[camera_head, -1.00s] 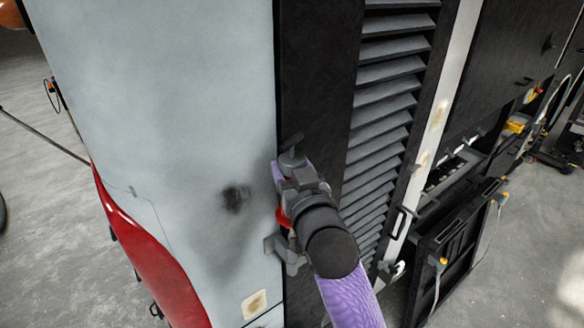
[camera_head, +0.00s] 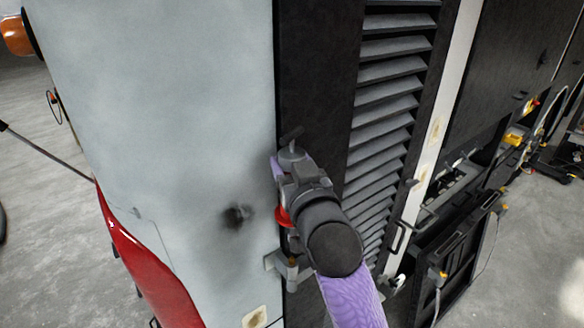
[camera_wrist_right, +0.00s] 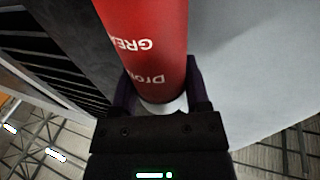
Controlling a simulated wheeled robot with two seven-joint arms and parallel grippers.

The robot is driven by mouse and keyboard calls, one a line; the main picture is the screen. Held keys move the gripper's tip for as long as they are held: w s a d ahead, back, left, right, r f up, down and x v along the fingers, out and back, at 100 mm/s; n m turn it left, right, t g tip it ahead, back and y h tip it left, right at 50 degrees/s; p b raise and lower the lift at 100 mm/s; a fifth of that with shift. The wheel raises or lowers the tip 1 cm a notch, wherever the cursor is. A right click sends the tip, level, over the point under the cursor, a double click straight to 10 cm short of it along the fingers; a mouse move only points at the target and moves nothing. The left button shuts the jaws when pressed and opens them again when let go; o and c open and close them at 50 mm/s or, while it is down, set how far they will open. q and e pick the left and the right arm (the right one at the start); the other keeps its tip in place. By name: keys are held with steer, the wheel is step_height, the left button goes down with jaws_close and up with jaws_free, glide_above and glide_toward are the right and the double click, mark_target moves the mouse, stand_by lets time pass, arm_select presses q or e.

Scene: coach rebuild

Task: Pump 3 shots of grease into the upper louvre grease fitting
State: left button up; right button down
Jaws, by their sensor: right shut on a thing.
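A red grease gun (camera_wrist_right: 145,45) with upside-down white lettering sits between the purple fingers of my right gripper (camera_wrist_right: 157,88). The gripper is shut on its barrel. In the head view my right gripper (camera_head: 279,180) is at the edge between the pale panel and the black louvre frame. Only a small red part of the gun (camera_head: 283,216) shows there, behind my wrist. A grey bracket-like part (camera_head: 280,263) shows just below the wrist. I cannot make out the upper louvre grease fitting or whether the gun touches it. My left gripper is not in view.
The louvre slats (camera_head: 385,105) are right of my arm. A pale body panel (camera_head: 160,100) with a dark smudge is to the left, above a red curved panel (camera_head: 145,260). A lowered black hatch (camera_head: 455,250) and open bay are at the right.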

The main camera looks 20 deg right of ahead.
steer(key=s+d, duration=0.2)
steer(key=s, duration=0.5)
steer(key=shift+s+d, duration=0.3)
steer(key=shift+d, duration=0.05)
stand_by(0.9)
